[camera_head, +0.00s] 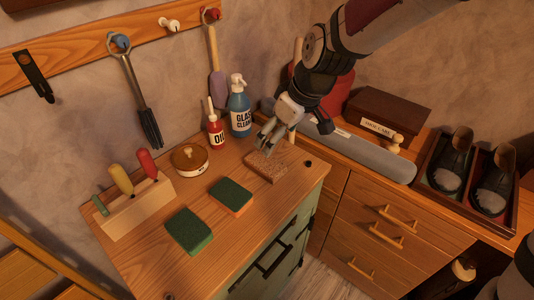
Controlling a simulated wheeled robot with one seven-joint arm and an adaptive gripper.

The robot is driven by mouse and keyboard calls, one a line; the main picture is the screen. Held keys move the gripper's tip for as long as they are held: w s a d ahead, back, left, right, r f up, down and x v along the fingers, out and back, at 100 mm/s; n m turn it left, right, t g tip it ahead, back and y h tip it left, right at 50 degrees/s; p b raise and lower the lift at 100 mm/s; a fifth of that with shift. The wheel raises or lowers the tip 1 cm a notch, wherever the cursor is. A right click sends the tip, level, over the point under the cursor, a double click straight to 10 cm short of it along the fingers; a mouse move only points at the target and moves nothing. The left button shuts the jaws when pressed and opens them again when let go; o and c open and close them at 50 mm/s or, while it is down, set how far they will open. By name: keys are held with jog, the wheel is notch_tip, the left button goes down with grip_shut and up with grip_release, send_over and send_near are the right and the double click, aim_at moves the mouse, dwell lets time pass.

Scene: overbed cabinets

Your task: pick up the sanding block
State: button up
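A brown, speckled block (266,168), which looks like the sanding block, lies flat on the wooden top of the green cabinet (150,255), near its right back corner. My gripper (275,146) points down over the back part of this block. Its fingers look spread apart, with nothing visible between them. I cannot tell whether the fingertips touch the block. The gripper hides part of the block's back edge.
Two green-topped sponges (231,196) (188,231) lie left of the block. A round tin (190,160), a red oil bottle (215,130) and a blue glass cleaner bottle (239,110) stand behind. A grey roll (375,158) lies on the right-hand cabinet.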

jog(key=b, duration=0.1)
send_over(266, 162)
jog(key=s+d, duration=0.1)
jog(key=s, duration=0.1)
jog(key=f, duration=0.6)
jog(key=shift+w+d+f, duration=0.1)
jog(key=shift+w+f, duration=0.05)
jog(key=shift+w, duration=0.1)
jog(key=shift+d+b+x, duration=0.2)
jog(key=shift+x, duration=1.15)
jog(key=shift+d+b+x, duration=0.15)
jog(key=shift+b+x, duration=0.05)
jog(key=shift+x, duration=1.15)
jog(key=shift+f, duration=0.1)
jog(key=c, duration=1.2)
